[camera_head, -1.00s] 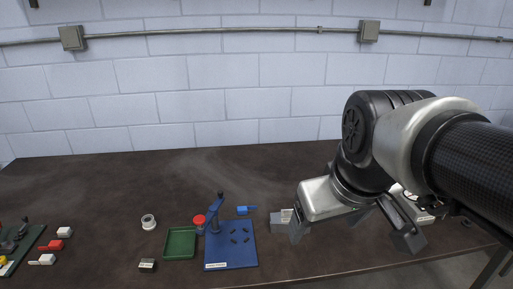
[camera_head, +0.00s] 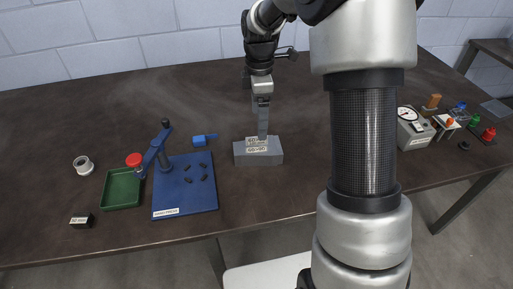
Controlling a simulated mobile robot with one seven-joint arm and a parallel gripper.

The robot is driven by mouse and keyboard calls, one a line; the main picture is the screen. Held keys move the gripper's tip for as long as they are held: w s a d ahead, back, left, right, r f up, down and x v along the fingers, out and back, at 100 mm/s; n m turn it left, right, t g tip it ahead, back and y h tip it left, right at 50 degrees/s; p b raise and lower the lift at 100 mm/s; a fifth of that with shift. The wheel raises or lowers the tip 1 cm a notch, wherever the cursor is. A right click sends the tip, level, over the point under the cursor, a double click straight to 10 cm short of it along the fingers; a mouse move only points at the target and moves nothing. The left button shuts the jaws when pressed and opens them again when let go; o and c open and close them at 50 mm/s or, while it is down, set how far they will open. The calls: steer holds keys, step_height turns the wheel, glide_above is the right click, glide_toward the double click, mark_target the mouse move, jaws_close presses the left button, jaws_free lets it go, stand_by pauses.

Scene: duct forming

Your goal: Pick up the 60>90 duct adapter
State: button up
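A grey block (camera_head: 243,154) sits on the table near the middle, with two small labels on its top and front. The labels are too small to read surely, so I cannot tell whether this is the 60>90 duct adapter. My gripper (camera_head: 263,136) points straight down with its fingertips at the block's top. The fingers overlap in this side-on view, so their opening and any grip are hidden. A pale ring (camera_head: 78,167) with a dark centre lies on the far left of the table, well away from my gripper.
A gauge box (camera_head: 408,138) and coloured items stand right. My arm hides table right of the block.

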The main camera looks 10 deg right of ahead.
mark_target(258, 146)
step_height(258, 146, down, 13)
steer(key=shift+a+f+b, duration=0.1)
steer(key=shift+f+b, duration=0.05)
steer(key=shift+b, duration=0.45)
steer(key=c, duration=1.3)
